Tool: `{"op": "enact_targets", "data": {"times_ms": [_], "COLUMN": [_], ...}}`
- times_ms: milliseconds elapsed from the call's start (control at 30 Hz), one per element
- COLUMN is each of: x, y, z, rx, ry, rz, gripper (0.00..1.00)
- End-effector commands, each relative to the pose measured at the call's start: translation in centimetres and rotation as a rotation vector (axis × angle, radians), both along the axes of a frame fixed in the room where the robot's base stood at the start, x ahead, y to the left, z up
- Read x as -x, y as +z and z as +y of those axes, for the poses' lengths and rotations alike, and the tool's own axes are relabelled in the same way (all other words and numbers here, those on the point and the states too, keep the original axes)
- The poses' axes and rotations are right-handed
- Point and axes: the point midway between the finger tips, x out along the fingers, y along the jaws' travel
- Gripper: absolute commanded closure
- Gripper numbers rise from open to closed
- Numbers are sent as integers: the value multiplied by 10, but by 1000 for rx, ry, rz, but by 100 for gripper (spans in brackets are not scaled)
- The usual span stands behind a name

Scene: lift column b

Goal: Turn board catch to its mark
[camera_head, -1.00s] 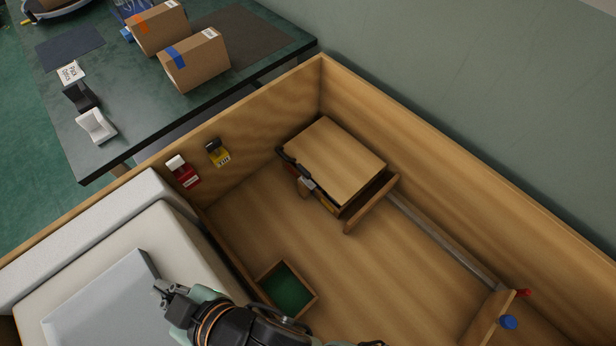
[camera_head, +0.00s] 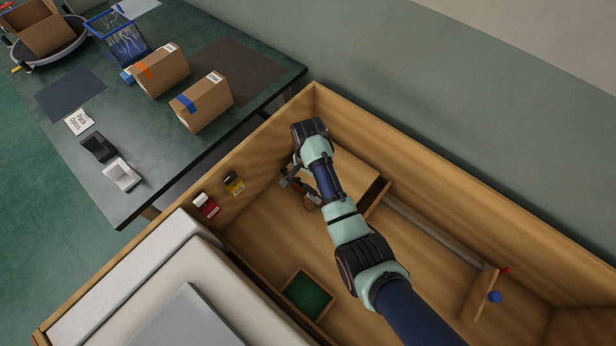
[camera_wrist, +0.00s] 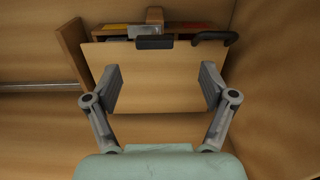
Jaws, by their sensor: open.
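The small wooden cabinet (camera_head: 355,165) stands in the far corner of the wooden enclosure, partly hidden by my arm. In the wrist view its flat board (camera_wrist: 160,70) lies beneath my gripper (camera_wrist: 162,87). A small wooden block (camera_wrist: 154,16), perhaps the catch, stands at the board's far edge beside a grey plate (camera_wrist: 143,31) and a black piece (camera_wrist: 154,42). Orange, red and yellow strips lie there; I cannot tell which is the mark. My gripper is open and empty, its fingers apart over the board, short of the block. It also shows in the head view (camera_head: 291,179).
A black curved handle (camera_wrist: 214,37) sits at the board's far right. An upright wooden panel (camera_wrist: 74,52) and a metal rail (camera_wrist: 40,87) are at left. A green-lined tray (camera_head: 308,294) lies on the enclosure floor. Red (camera_head: 207,206) and yellow (camera_head: 234,183) items sit by the wall.

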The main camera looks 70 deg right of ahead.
Motion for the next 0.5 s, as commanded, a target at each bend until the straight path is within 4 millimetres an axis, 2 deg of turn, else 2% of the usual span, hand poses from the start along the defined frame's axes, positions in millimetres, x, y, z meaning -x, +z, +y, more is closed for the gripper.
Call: {"op": "enact_targets", "data": {"times_ms": [67, 233, 500], "x": [7, 8, 7], "y": [-1, -13, -65], "z": [-4, -3, -3], "rx": [-16, -18, -18], "ry": [-36, -36, -33], "rz": [13, 15, 15], "gripper": [17, 17, 17]}}
